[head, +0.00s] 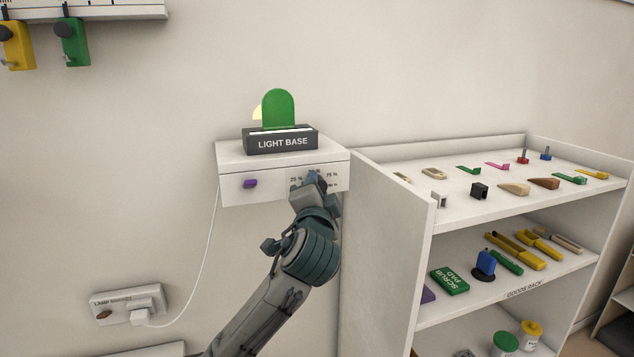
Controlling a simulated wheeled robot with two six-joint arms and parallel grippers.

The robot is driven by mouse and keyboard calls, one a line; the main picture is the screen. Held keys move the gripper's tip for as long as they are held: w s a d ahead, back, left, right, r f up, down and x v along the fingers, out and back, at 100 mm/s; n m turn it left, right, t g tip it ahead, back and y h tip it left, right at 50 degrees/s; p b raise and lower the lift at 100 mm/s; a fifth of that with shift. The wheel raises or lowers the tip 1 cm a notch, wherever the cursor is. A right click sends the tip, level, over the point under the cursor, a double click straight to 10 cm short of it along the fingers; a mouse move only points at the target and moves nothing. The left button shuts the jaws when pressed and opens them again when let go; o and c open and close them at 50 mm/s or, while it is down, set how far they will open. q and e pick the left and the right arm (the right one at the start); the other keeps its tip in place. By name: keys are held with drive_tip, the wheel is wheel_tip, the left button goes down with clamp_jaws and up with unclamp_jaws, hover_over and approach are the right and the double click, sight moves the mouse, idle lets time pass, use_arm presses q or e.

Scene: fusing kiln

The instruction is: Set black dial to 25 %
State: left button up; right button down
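A white box (232,158) on the wall carries the sign LIGHT BASE (283,142). Its front has a purple knob (250,184) on the left and a dial scale on the right. The scale's 25 % mark (295,180) and 75 % mark (331,175) show; other marks are partly covered. My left gripper (314,182) is right at the scale, in front of where the black dial would be. The dial itself is hidden behind it, so its setting cannot be read. The fingers are seen from behind, and I cannot tell whether they are open or shut.
A green rounded plate (278,108) stands on the sign block, with a pale yellow shape behind it. A cord runs from the box down to a lamp socket (128,304). A white goods rack (387,250) with many small items stands close on the right.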

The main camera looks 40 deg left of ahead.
idle(0.5)
use_arm(q)
drive_tip(key=o, duration=1)
drive_tip(key=shift+c, duration=0.2)
drive_tip(key=shift+f, duration=0.1)
